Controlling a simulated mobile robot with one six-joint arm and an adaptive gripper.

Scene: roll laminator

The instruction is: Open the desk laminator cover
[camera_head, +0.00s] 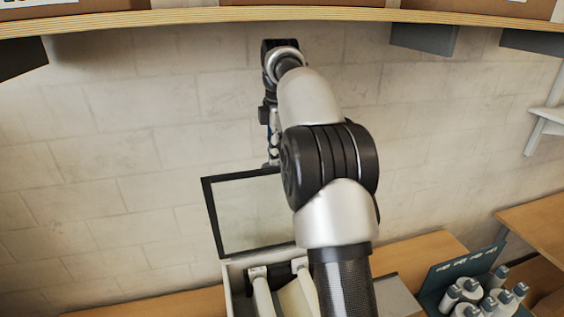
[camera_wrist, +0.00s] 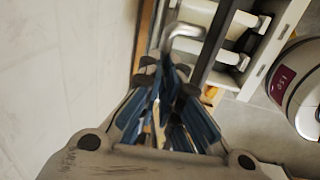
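The laminator (camera_head: 228,290) is a pale body with white rollers, low in the middle of the head view. Its cover (camera_head: 208,205), a dark frame around a clear panel, stands raised above the body; my arm hides its right side. My gripper (camera_head: 272,163) is at the cover's top edge, partly hidden by my arm. In the wrist view, my gripper's blue fingers (camera_wrist: 166,70) come together at a curved metal handle (camera_wrist: 184,32). They appear shut on its end. The rollers and a dark frame bar (camera_wrist: 214,45) show behind it.
A block wall (camera_head: 120,150) stands behind the laminator. A wooden shelf (camera_head: 200,16) runs overhead. A blue-grey rack (camera_head: 437,282) with several white bottles (camera_head: 470,291) stands to the right on the wooden bench (camera_head: 420,252). Another wooden surface (camera_head: 545,225) is at far right.

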